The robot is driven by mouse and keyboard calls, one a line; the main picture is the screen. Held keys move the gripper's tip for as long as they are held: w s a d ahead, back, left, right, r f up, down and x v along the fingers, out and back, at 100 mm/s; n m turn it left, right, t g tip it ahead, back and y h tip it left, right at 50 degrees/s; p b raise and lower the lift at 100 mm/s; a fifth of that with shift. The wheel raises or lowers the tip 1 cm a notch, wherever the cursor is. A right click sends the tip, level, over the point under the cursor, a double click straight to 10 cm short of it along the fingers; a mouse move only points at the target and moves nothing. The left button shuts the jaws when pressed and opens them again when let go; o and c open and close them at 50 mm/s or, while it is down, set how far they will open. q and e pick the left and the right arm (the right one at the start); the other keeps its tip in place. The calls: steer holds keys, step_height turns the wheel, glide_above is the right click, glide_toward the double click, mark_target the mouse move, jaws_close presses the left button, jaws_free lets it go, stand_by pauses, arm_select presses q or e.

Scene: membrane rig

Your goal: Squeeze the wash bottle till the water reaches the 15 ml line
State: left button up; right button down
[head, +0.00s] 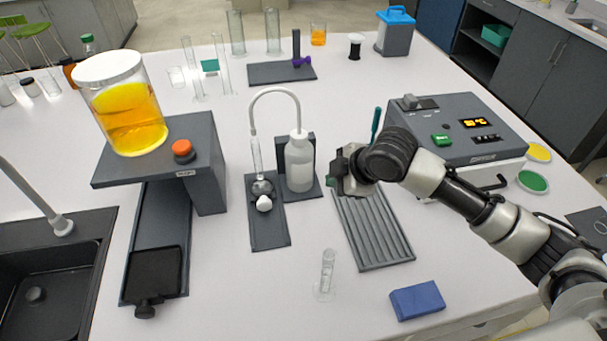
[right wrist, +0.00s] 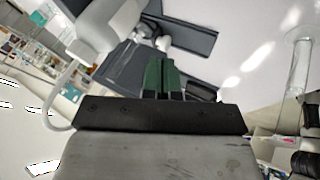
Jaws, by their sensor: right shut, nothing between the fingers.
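The wash bottle (head: 299,168) is a white, upright squeeze bottle on a dark stand in the middle of the table. Its thin white tube (head: 273,90) arches left, down to an upright glass tube (head: 257,155) on a dark plate. In the right wrist view the bottle (right wrist: 108,28) is at the upper left. My right gripper (head: 334,182) is just right of the bottle, apart from it. Its green fingers (right wrist: 160,76) are together and empty. A small clear measuring cylinder (head: 328,268) stands at the front; its lines and any water are too small to read. My left gripper is not in view.
A ribbed dark tray (head: 375,235) lies below my right gripper, with a blue block (head: 417,300) in front. A grey instrument (head: 460,130) stands at the right. A jar of orange liquid (head: 125,115) stands on a raised stand at the left. The front-centre table is mostly clear.

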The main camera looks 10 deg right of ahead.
steer(key=p, duration=0.2)
glide_toward(299, 184)
step_height(299, 184, down, 3)
steer(key=s+a, duration=0.2)
steer(key=w, duration=0.2)
steer(key=w+f+p, duration=0.1)
steer(key=w, duration=0.1)
steer(key=shift+w, duration=0.15)
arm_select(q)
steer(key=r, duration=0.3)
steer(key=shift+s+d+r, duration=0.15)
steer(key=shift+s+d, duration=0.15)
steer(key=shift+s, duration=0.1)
